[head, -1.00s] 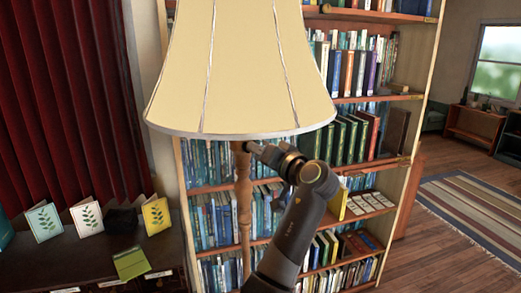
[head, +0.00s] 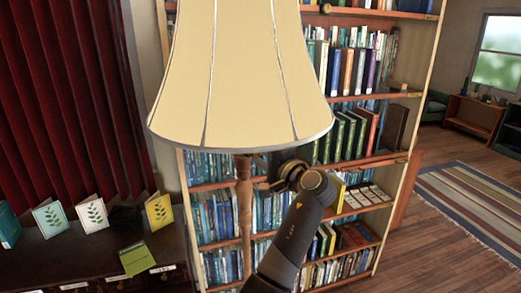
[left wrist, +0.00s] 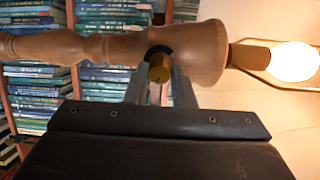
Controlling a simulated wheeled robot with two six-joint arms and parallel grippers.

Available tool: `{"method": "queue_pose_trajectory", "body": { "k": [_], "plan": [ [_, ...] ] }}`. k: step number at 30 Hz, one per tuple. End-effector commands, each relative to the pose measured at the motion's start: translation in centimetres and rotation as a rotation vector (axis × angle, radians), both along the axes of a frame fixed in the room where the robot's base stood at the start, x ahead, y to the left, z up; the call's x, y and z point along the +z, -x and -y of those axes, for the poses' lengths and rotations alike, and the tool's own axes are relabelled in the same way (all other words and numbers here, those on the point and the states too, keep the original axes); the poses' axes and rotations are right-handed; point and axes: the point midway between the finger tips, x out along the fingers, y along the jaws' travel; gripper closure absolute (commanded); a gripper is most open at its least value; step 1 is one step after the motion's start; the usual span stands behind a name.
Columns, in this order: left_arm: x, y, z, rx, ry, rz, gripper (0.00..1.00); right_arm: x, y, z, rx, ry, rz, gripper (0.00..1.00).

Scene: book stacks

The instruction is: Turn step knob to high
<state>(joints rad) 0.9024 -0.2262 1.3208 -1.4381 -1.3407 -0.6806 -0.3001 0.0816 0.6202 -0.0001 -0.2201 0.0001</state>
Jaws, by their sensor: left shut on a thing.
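A floor lamp has a cream shade (head: 240,75) and a turned wooden stem (head: 244,205). In the left wrist view the wooden stem (left wrist: 200,50) lies sideways, with a small brass step knob (left wrist: 159,68) set in a dark round collar. My left gripper (left wrist: 160,80) has its two fingers on either side of the knob and is shut on it. A bright glowing bulb (left wrist: 294,62) shows to the right, beyond the stem's wide end. In the head view my left arm reaches up to the stem just under the shade; the knob cannot be made out there. My right gripper is not in view.
A full bookcase (head: 345,160) stands behind the lamp. A dark low cabinet (head: 90,255) with cards is at left, by a red curtain (head: 65,95). Open wooden floor and a striped rug (head: 470,200) lie at right.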

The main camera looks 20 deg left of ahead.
Motion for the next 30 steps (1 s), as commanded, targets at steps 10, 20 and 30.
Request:
{"method": "queue_pose_trajectory", "body": {
  "k": [10,20,30],
  "plan": [
    [0.5,0.0,0.0,-0.001,-0.198,-0.262,1.00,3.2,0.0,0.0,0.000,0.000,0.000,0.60],
    [0.2,-0.1,0.0,0.000,-0.385,-0.511,1.00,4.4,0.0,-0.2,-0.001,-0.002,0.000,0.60],
    [0.1,-0.1,0.0,0.000,-0.577,-0.769,1.00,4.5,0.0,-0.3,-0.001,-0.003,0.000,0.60]
  ]
}}
